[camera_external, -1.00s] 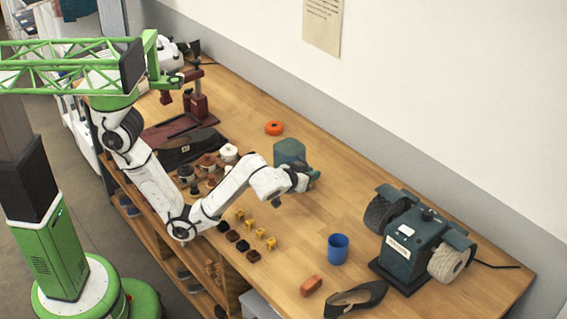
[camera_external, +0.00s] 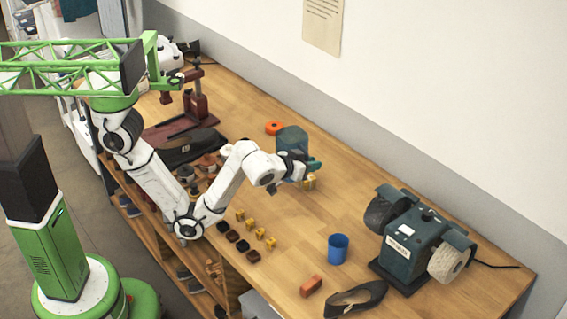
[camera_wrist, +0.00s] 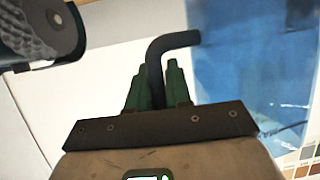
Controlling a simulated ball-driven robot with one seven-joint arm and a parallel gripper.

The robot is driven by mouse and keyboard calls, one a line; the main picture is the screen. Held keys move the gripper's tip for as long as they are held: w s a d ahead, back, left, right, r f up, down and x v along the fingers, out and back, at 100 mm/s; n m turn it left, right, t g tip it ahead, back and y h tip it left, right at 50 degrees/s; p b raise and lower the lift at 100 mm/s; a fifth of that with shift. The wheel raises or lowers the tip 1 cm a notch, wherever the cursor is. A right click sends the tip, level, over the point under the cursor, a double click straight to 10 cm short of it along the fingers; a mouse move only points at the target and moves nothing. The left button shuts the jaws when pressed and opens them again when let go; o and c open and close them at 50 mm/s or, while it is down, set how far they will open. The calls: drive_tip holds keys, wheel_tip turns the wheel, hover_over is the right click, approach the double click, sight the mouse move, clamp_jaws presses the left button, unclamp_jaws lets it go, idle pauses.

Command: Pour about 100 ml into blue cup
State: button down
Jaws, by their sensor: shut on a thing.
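The blue cup (camera_external: 338,250) stands upright on the wooden bench at the right, with its rim open to the camera. A dark teal vessel (camera_external: 291,138) is at my gripper (camera_external: 304,170), up and left of the cup. My gripper is shut on it, above the bench and apart from the cup. The wrist view shows my green fingers (camera_wrist: 157,90) closed around a dark bent bar (camera_wrist: 156,62), which looks like the vessel's handle. The vessel's contents are hidden.
A bench grinder (camera_external: 412,245) stands right of the cup. An orange-red block (camera_external: 311,286) and a dark shoe (camera_external: 356,299) lie in front of it. Several small yellow and dark pieces line the front edge.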

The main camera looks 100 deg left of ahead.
drive_tip(key=w+d+f+m+t+h+b, duration=0.1)
drive_tip(key=w+d+m+t+h, duration=0.1)
drive_tip(key=w+d+m+h, duration=0.3)
drive_tip(key=d+f+m+t+h, duration=0.1)
drive_tip(key=d+m+t+h, duration=0.1)
drive_tip(key=m+h, duration=0.45)
wheel_tip(320, 180, up, 3)
drive_tip(key=s+d+m+g+h, duration=0.1)
drive_tip(key=s+m+g+h, duration=0.15)
drive_tip(key=m+h, duration=0.3)
wheel_tip(320, 180, down, 17)
drive_tip(key=shift+r+n+h+b, duration=0.2)
drive_tip(key=shift+n+h+b, duration=0.1)
drive_tip(key=shift+b, duration=0.15)
drive_tip(key=shift+s+d+r+p, duration=0.1)
drive_tip(key=shift+d+r+p, duration=0.1)
drive_tip(key=shift+p, duration=0.65)
